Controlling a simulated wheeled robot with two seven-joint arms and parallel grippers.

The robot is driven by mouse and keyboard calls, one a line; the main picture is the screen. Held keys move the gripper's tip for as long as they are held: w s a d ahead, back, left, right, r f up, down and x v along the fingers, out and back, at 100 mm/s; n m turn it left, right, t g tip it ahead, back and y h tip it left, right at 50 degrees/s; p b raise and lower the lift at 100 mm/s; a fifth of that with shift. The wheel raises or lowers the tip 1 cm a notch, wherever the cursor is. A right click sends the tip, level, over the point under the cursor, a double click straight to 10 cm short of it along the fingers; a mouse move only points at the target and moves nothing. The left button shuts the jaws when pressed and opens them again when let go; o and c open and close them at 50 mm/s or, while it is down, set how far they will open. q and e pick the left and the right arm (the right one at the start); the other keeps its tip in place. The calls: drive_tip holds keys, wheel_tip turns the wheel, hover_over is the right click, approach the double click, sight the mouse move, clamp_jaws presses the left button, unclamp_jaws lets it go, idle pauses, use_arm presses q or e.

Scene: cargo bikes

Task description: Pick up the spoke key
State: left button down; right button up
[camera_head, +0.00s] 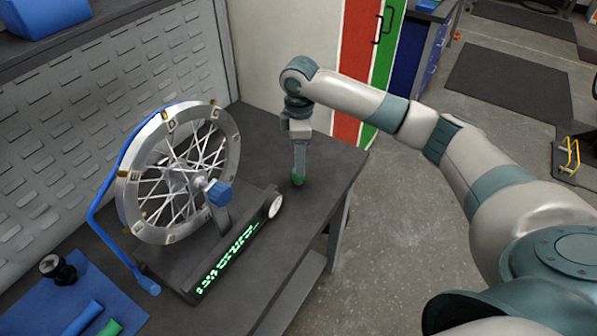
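A small green piece (298,180), which looks like the spoke key, is on the dark bench top near its back right part. My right gripper (299,173) points straight down with its fingertips at the green piece, partly covering it. The fingers are seen edge-on, so I cannot tell whether they are closed on it or around it, or whether it touches the bench. My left gripper is not in view.
A spoked wheel (150,207) stands in a truing stand with a blue arm (95,216) on the bench's left. A blue mat (50,296) holds tools at front left. The bench between stand and right edge is mostly clear.

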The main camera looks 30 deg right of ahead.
drive_tip(key=shift+f, duration=0.65)
drive_tip(key=shift+f+p, duration=0.3)
drive_tip(key=shift+p, duration=0.1)
wheel_tip(320, 180, down, 4)
drive_tip(key=shift+p, duration=0.9)
drive_tip(key=shift+w+f, duration=0.1)
drive_tip(key=shift+f, duration=0.15)
drive_tip(key=c, duration=1.2)
